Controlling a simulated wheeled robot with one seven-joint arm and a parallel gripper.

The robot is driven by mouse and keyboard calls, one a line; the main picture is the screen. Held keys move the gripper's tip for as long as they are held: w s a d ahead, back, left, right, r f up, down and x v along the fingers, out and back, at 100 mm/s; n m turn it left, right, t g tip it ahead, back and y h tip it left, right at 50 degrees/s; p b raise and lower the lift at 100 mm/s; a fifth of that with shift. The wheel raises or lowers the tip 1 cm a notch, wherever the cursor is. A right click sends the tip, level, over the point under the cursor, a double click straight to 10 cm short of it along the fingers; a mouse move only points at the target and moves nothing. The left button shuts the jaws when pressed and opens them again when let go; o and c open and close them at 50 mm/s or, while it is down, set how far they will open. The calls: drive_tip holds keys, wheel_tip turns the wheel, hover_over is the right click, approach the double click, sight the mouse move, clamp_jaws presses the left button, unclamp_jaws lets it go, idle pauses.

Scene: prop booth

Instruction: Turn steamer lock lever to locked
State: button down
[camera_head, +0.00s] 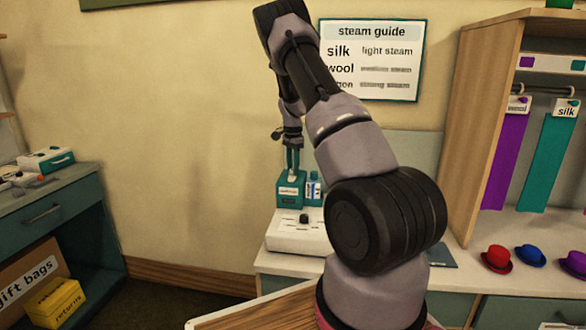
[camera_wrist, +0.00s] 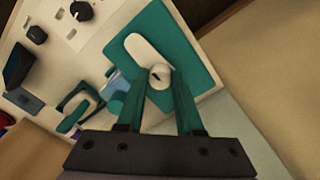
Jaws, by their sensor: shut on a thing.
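The steamer has a white body (camera_head: 295,236) with a black dial (camera_wrist: 82,11) on it. A teal housing (camera_head: 290,194) stands at its back, and its flat teal face (camera_wrist: 196,78) fills the middle of the wrist view. A white lock lever (camera_wrist: 142,50) lies on this face, pointing obliquely to the upper left, with a round white end between my fingertips. My gripper (camera_wrist: 160,75) has teal fingers and is shut on the lever at that end. In the head view my gripper (camera_head: 292,167) reaches down onto the housing from above. Any lock marking is unreadable.
A blue-labelled bottle (camera_head: 313,188) stands close beside the teal housing. A teal handled item (camera_wrist: 78,107) lies near my left finger in the wrist view. A wooden rack (camera_head: 483,120) stands to the right, with small hats (camera_head: 497,259) before it.

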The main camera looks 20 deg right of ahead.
drive_tip(key=n, duration=0.9)
drive_tip(key=shift+n, duration=0.3)
drive_tip(key=n, duration=0.4)
drive_tip(key=shift+n, duration=2)
drive_tip(key=c, duration=0.6)
unclamp_jaws()
drive_tip(key=shift+o, duration=0.2)
drive_tip(key=shift+r, duration=0.15)
